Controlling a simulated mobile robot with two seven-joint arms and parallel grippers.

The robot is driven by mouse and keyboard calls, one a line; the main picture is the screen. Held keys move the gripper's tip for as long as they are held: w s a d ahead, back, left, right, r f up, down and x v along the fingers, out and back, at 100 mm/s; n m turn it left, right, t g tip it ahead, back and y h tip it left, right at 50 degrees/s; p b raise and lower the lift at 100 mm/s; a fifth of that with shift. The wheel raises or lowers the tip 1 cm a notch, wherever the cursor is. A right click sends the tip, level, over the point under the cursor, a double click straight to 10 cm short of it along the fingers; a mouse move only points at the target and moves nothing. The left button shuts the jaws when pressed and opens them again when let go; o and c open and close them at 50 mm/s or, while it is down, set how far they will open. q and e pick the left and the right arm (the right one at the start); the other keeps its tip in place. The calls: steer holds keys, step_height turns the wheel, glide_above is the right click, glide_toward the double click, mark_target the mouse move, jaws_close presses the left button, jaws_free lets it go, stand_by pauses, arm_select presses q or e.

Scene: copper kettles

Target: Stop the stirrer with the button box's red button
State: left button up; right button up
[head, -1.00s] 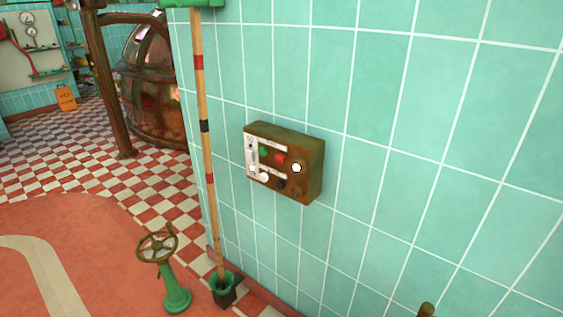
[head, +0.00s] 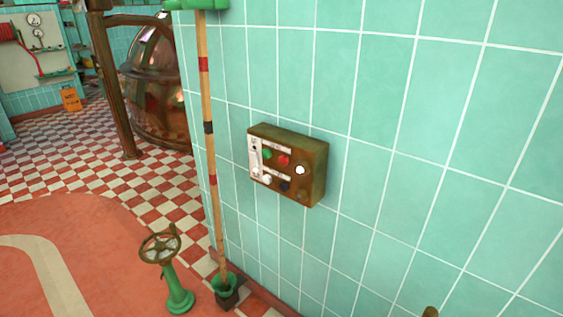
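The brown button box (head: 314,172) is fixed to the turquoise tiled wall near the middle of the head view. Its front faces left and toward me. The red button (head: 283,160) is in the upper part of the front, just right of a green button (head: 267,154). A white round button or lamp (head: 300,170) is to its right. A white button (head: 266,180) and a dark one (head: 285,186) are lower down. A pale strip with a small lever runs along the left edge.
A striped wooden pole (head: 207,128) stands in a green holder (head: 224,287) left of the box. A green pedestal with a brown handwheel (head: 160,246) stands beside it. A copper kettle (head: 152,90) and orange floor sign (head: 70,98) are behind. Checkered floor at left is open.

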arm_select(q)
jaws_close()
steer(key=shift+s, duration=0.15)
stand_by(1.2)
